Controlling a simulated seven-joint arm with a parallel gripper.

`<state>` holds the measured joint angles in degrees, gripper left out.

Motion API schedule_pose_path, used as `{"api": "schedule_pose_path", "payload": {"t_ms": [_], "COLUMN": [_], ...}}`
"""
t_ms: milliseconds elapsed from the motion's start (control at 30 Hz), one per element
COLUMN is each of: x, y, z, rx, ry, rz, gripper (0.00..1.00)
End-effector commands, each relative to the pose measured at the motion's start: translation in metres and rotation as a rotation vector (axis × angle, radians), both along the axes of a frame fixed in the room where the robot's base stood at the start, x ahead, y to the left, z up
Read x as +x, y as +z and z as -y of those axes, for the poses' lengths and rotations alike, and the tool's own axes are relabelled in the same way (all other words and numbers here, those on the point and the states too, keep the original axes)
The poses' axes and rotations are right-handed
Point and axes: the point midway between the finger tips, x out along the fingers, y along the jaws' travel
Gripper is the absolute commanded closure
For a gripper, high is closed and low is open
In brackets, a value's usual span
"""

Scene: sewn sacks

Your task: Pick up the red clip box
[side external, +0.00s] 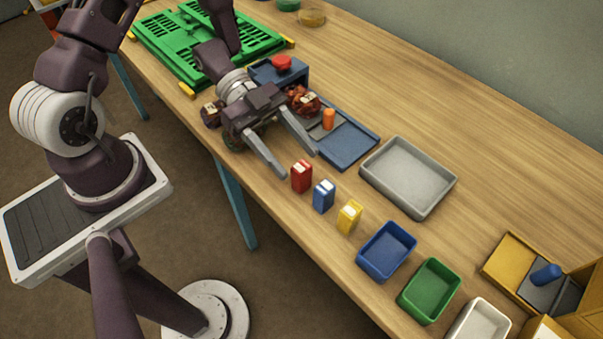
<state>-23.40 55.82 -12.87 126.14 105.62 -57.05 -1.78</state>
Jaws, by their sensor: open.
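The red clip box (301,177) is a small upright red box with a white patch on its top. It stands on the wooden table near the front edge, first in a row with a blue box (323,196) and a yellow box (349,217). My gripper (299,164) is open, with its two long grey fingers spread and pointing toward the red clip box. The fingertips are just to its upper left, one on each side. I cannot tell from this view whether a finger touches it or how high the fingers are.
Blue (364,264), green (404,303) and white (462,332) bins continue the row. A grey tray (362,174) lies behind the boxes. A blue tray (353,147) with an orange cylinder (329,119) is beside my gripper. A folded green crate (166,47) lies at the far end.

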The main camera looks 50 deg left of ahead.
Motion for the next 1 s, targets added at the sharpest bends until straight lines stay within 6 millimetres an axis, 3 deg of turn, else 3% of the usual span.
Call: {"api": "schedule_pose_path", "payload": {"t_ms": [267, 533, 833, 1000], "x": [0.0, 0.0, 0.0, 0.0], "y": [-0.002, -0.002, 0.0, 0.025], "z": [0.006, 0.005, 0.005, 0.005], "rx": [0.001, 0.002, 0.002, 0.004], "ry": [0.001, 0.001, 0.0, -0.002], "rz": [0.001, 0.001, 0.002, 0.007], "gripper": [0.47, 1.0, 1.0, 1.0]}}
